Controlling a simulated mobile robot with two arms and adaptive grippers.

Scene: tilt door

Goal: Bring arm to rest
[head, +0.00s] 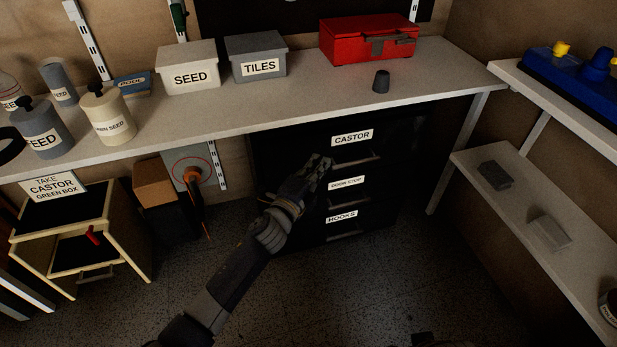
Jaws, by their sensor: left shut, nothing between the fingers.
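My left gripper (318,168) is at the end of my left arm, which reaches up from the bottom left. It is shut and empty, in front of a black drawer cabinet (292,140) under the bench. The cabinet's drawers carry the labels "CASTOR" (352,137), "DOOR STOP" (346,183) and "HOOKS" (341,216). The gripper overlaps the left part of the cabinet front in the picture; I cannot tell whether it touches it.
A grey bench (330,96) runs above the cabinet with boxes, jars and a red toolbox (352,44). A small cart (72,222) stands at the left under a "TAKE CASTOR GREEN BOX" sign (54,188). Shelves (520,200) line the right wall. The floor (400,290) in front is clear.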

